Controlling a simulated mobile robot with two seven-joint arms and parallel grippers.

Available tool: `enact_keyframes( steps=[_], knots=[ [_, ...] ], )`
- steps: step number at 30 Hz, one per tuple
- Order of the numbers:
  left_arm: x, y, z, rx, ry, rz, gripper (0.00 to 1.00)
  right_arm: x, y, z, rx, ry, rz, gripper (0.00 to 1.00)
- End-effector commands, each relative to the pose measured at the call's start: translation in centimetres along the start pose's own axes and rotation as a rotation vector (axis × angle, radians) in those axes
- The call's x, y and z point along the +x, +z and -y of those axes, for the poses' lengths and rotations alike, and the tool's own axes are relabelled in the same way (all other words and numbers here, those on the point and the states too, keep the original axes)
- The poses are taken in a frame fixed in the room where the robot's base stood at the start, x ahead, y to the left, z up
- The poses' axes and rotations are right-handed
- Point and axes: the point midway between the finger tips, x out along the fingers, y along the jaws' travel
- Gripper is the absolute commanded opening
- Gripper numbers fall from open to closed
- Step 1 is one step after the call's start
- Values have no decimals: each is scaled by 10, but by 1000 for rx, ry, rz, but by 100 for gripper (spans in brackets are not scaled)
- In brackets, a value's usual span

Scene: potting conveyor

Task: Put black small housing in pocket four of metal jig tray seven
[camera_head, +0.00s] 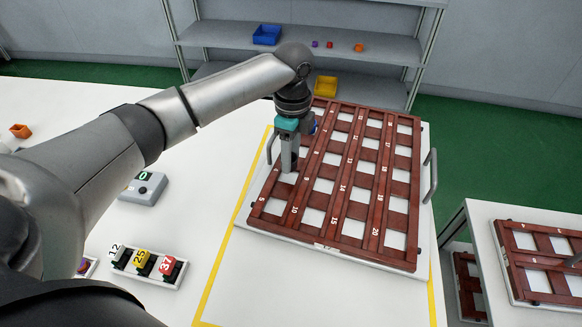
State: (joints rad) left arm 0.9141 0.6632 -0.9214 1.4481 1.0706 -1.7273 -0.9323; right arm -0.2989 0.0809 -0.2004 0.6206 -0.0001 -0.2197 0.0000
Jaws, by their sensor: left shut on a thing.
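The jig tray (327,246) is a pale metal plate with a red-brown lattice of numbered square pockets. It lies on the white table inside a yellow outline. My left gripper (289,168) points straight down at the tray's left column, over the pocket just behind the one marked 5. My right gripper is not in view.
A grey box with a green 0 (144,188) and a rack with blocks marked 12, 25 and 37 (148,266) stand to the left. Metal handles (430,175) edge the tray. Another jig tray (541,262) is at right. Shelves with blue (267,34) and yellow (326,86) bins stand behind.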

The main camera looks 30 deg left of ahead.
Motion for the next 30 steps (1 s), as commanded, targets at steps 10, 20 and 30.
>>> enact_keyframes(
  steps=[10, 20, 30],
  knots=[
    [37, 0, 1, 2, 0, 0, 0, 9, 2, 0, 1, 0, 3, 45],
    [39, 0, 1, 1, 1, 0, 50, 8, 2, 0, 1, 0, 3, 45],
    [39, 0, 2, 1, 0, 0, 77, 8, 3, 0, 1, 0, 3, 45]
  ],
)
